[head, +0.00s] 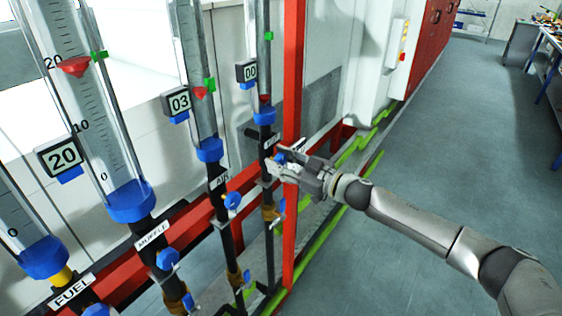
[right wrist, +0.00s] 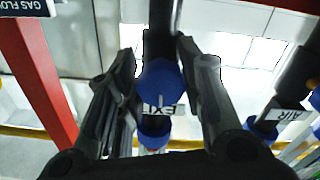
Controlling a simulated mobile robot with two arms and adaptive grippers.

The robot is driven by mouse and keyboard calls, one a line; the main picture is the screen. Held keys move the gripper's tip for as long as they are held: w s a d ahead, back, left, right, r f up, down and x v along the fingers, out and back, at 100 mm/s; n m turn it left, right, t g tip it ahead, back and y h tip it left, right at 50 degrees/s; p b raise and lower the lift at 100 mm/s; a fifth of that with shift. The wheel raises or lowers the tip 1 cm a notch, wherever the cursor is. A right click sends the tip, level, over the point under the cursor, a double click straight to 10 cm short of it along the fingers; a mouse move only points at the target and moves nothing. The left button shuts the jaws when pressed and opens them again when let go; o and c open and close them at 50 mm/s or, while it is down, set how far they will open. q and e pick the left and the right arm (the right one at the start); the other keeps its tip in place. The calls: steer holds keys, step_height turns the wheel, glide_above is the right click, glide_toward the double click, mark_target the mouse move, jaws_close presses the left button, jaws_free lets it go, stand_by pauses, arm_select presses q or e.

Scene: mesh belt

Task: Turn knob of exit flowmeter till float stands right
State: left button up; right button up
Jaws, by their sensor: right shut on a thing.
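The exit flowmeter is the rightmost tube (head: 264,60) in the head view. Its red float (head: 265,98) sits low, just above the blue collar (head: 264,115), well below the green marker (head: 268,35). Its display (head: 246,72) reads 00. My right gripper (head: 278,165) is at the pipe below the collar, largely covering the exit knob. In the right wrist view the blue knob (right wrist: 160,85) with a white line lies between the fingers of the right gripper (right wrist: 160,80), which is shut on it. An EXIT label (right wrist: 163,110) shows behind. My left gripper is out of view.
Other flowmeters stand to the left, including the muffle tube (head: 75,30) and the tube whose display (head: 178,102) reads 03. A red post (head: 292,90) stands close beside my right gripper. Open grey floor (head: 450,150) lies to the right.

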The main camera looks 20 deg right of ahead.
steer(key=n, duration=0.6)
steer(key=n+b, duration=0.1)
steer(key=n, duration=0.5)
steer(key=shift+b, duration=0.3)
steer(key=n+b, duration=0.1)
steer(key=n, duration=0.5)
steer(key=shift+r+n+b, duration=0.1)
steer(key=shift+n+b, duration=0.3)
steer(key=n+b, duration=0.1)
steer(key=n, duration=0.2)
steer(key=shift+n+b, duration=0.55)
steer(key=shift+n, duration=1.15)
steer(key=o, duration=1.1)
steer(key=shift+r, duration=0.1)
steer(key=shift+c, duration=0.2)
